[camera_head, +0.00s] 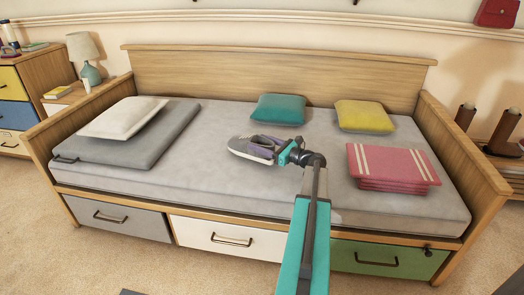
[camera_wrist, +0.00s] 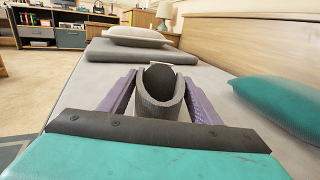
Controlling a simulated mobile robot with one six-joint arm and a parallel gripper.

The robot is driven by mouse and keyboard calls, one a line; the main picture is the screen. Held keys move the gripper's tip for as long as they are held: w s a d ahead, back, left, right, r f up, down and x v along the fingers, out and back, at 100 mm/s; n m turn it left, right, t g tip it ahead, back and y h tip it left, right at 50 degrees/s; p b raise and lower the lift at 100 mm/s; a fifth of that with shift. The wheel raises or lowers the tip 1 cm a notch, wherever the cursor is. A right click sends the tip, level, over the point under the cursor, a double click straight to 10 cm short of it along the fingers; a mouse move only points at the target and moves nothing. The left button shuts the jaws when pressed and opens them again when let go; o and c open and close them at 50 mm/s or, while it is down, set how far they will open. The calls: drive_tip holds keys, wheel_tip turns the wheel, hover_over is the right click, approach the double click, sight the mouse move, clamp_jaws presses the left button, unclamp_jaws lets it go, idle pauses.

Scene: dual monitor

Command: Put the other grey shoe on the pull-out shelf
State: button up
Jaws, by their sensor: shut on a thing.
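A grey shoe (camera_head: 240,147) is over the middle of the daybed's mattress in the head view, toe to the left. It also shows in the wrist view (camera_wrist: 158,100), where I look at its heel end and dark opening. My gripper (camera_head: 265,149) is shut on the shoe, with a purple finger on each side of it. I cannot tell whether the sole touches the mattress. I cannot make out a pull-out shelf in either view.
On the daybed (camera_head: 225,178) lie a folded grey pad (camera_head: 95,150) with a white pillow (camera_head: 123,117), a teal cushion (camera_head: 278,108), a yellow cushion (camera_head: 364,117) and folded pink cloths (camera_head: 392,165). Closed drawers (camera_head: 225,237) line its front. Carpet in front is mostly clear.

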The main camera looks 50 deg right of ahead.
drive_tip(key=shift+f+b, duration=0.45)
drive_tip(key=shift+f, duration=0.95)
drive_tip(key=o, duration=1.2)
drive_tip(key=shift+f, duration=0.15)
drive_tip(key=shift+o, duration=0.2)
drive_tip(key=shift+s+d+r, duration=0.1)
drive_tip(key=shift+s+r, duration=0.1)
drive_tip(key=shift+s, duration=0.45)
drive_tip(key=s+p, duration=0.1)
drive_tip(key=s, duration=0.2)
drive_tip(key=s+d+p, duration=0.1)
drive_tip(key=s, duration=0.3)
drive_tip(key=s+p, duration=0.1)
drive_tip(key=s, duration=0.2)
drive_tip(key=shift+s+d+f, duration=0.1)
drive_tip(key=shift+s+d, duration=0.25)
